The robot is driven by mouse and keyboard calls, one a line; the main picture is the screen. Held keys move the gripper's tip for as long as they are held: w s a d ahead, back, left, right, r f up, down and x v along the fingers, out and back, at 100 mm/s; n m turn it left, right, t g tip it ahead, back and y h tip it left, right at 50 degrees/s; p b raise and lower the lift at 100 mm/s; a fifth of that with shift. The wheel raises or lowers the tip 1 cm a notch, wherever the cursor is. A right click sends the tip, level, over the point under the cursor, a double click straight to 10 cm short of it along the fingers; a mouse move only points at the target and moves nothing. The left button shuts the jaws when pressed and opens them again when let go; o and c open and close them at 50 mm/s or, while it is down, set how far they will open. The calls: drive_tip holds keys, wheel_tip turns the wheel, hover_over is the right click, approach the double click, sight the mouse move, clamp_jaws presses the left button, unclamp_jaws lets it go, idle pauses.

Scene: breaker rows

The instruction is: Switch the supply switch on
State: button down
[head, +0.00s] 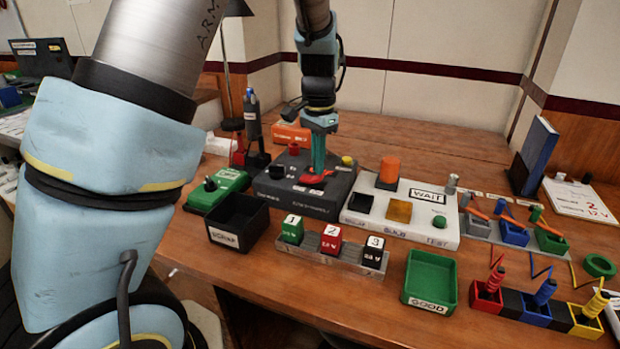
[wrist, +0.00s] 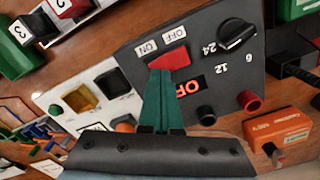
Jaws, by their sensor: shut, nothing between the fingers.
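The supply is a dark grey box (head: 306,196) on the bench, and it also fills the middle of the wrist view (wrist: 215,115). Its red switch (wrist: 170,58) lies beside the white labels ON and OFF (wrist: 174,36). In the head view the red switch (head: 314,179) is partly behind the fingers. A small display (wrist: 190,87) shows red letters starting with O, the rest cut off by my fingers. My gripper (head: 318,172) is shut and empty, pointing down. Its teal fingertips (wrist: 162,72) are right at the red switch's edge; I cannot tell whether they touch.
The supply also carries a black knob (wrist: 238,32) and red and black terminals. A white test panel (head: 400,212) stands right beside it. A black scrap bin (head: 237,224), a numbered block rack (head: 330,252) and a green tray (head: 431,281) stand in front.

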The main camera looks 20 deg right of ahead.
sight(317, 177)
drive_tip(key=shift+f+b, duration=0.4)
drive_tip(key=shift+f, duration=0.35)
idle(0.4)
wheel_tip(317, 177, up, 7)
drive_tip(key=p, duration=0.6)
drive_tip(key=shift+r, duration=0.1)
drive_tip(key=shift+a, duration=0.1)
idle(0.3)
drive_tip(key=s+a+n, duration=0.2)
drive_tip(key=a+n, duration=0.2)
drive_tip(key=a, duration=0.5)
drive_tip(key=s+a+n+t, duration=0.1)
drive_tip(key=s+a+n, duration=0.2)
drive_tip(key=a, duration=0.7)
drive_tip(key=s+a+n, duration=0.2)
drive_tip(key=a+n, duration=0.3)
drive_tip(key=a, duration=0.4)
drive_tip(key=shift+s+a+r+n+t, duration=0.2)
drive_tip(key=shift+s+a+n+t, duration=0.1)
drive_tip(key=shift+n, duration=0.1)
